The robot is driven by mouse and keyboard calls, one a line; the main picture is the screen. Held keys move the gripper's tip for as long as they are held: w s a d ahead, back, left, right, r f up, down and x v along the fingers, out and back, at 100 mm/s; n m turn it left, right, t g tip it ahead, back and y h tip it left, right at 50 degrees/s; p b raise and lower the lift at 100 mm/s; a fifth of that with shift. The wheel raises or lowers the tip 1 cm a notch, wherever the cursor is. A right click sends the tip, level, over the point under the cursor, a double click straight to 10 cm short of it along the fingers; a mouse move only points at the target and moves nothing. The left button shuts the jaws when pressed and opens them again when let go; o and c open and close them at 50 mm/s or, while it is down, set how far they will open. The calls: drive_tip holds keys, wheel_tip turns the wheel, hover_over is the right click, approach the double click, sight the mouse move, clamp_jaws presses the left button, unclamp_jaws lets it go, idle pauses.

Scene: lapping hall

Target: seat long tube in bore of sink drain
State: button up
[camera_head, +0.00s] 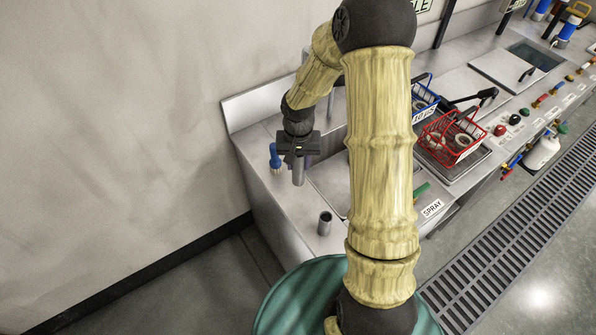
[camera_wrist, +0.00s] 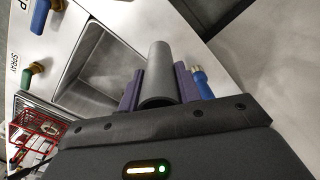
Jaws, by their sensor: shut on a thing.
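A plain grey tube (camera_head: 299,174) is held in my gripper (camera_head: 298,150) and hangs below it, roughly upright. In the wrist view the tube (camera_wrist: 158,72) lies between the two purple fingers of my gripper (camera_wrist: 160,88), which are shut on it. The sink basin (camera_head: 328,181) is just right of the tube in the head view, partly behind my arm; it also shows in the wrist view (camera_wrist: 98,70). I cannot make out the drain's bore in either view. Another grey tube (camera_head: 324,223) stands upright on the counter in front of the basin.
A red basket (camera_head: 452,140) and a blue basket (camera_head: 424,96) sit to the right. The wall is behind the counter.

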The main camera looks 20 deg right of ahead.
drive_tip(key=shift+r, duration=0.3)
drive_tip(key=shift+w, duration=0.1)
drive_tip(key=w, duration=0.6)
drive_tip(key=shift+w, duration=0.3)
drive_tip(key=shift+f, duration=0.1)
